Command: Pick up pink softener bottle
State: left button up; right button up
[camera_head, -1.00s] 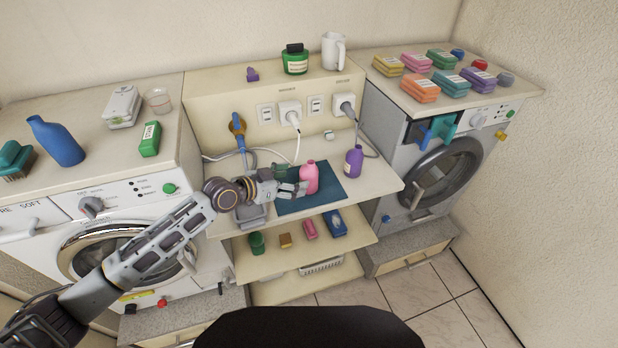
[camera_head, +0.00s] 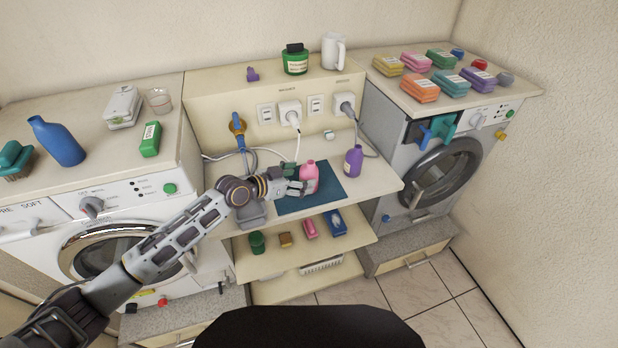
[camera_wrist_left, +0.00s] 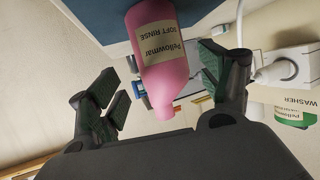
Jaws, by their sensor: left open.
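The pink softener bottle (camera_head: 311,176) stands upright on the dark teal mat (camera_head: 322,194) on the middle shelf. My left gripper (camera_head: 298,179) reaches in from the left and is right at the bottle. In the left wrist view the pink bottle (camera_wrist_left: 163,65), with a cream label, lies between the two spread fingers of my left gripper (camera_wrist_left: 158,92). Gaps show on both sides of it, wider on the left. In the head view the fingers partly cover the bottle's left side. My right gripper is not in view.
A purple bottle (camera_head: 353,161) stands right of the mat. White plugs (camera_head: 289,112) and cables hang behind. The lower shelf (camera_head: 280,262) holds several small items.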

aim_at(302, 176)
pick_arm(q)
jog(key=shift+x, duration=1)
jog(key=shift+w+d+f+p, duration=0.3)
jog(key=shift+w+d, duration=0.15)
jog(key=shift+w, duration=0.1)
jog(key=shift+w+d+f, duration=0.15)
jog(key=shift+w+d, duration=0.15)
jog(key=shift+f, duration=0.1)
jog(key=shift+c, duration=0.3)
jog(key=c, duration=1.1)
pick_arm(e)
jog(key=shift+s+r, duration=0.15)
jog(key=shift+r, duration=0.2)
